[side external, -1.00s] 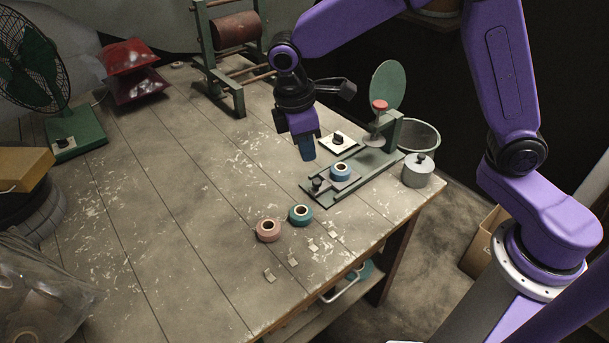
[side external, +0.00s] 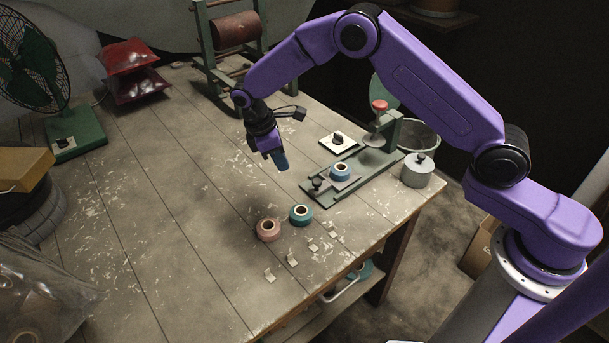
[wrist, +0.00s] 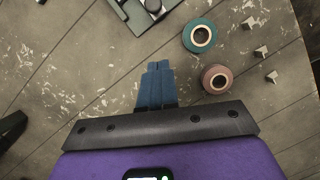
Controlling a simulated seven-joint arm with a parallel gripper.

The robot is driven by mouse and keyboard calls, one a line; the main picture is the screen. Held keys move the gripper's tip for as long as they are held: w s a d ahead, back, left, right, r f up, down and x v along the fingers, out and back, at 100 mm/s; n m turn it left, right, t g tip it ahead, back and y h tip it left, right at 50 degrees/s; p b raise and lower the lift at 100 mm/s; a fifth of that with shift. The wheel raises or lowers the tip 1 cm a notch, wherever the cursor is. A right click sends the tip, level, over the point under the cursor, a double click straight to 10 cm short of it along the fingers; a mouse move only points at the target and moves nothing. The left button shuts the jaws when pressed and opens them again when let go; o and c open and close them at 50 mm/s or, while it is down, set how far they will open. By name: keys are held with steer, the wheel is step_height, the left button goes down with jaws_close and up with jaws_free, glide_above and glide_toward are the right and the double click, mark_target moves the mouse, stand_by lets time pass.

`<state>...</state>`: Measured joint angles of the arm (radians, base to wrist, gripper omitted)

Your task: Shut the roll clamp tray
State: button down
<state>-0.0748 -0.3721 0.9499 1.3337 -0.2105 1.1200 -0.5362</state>
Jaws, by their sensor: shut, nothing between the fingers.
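The roll clamp tray (side external: 325,197) is the sliding part at the front left end of the green winding device (side external: 372,166), with a dark knob (side external: 317,184) on it. A blue tape roll (side external: 341,171) sits on it behind the knob. In the wrist view only the knob end of the tray (wrist: 137,14) shows, at the top edge. My gripper (side external: 283,163) is shut and empty, pointing down above the table, to the left of the tray and apart from it. Its blue fingertips (wrist: 157,70) are together in the wrist view.
A teal roll (side external: 301,215) and a pink roll (side external: 268,230) stand in front of the tray, with several small clips (side external: 292,259) nearby. A white plate with a dark knob (side external: 338,140) lies behind the tray. A grey lidded pot (side external: 418,170) stands right.

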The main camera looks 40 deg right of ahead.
mark_target(342, 163)
steer(key=x, duration=0.6)
steer(key=shift+s+d+f, duration=0.1)
steer(key=shift+d+f, duration=0.1)
steer(key=shift+f, duration=0.05)
steer(key=shift+s+d, duration=0.25)
steer(key=shift+d, duration=0.2)
steer(key=shift+s+d, duration=0.25)
steer(key=shift+d, duration=0.25)
steer(key=shift+s+d+f, duration=0.1)
steer(key=shift+s+d, duration=0.25)
steer(key=shift+d, duration=0.3)
steer(key=d, duration=1.4)
steer(key=shift+a, duration=0.1)
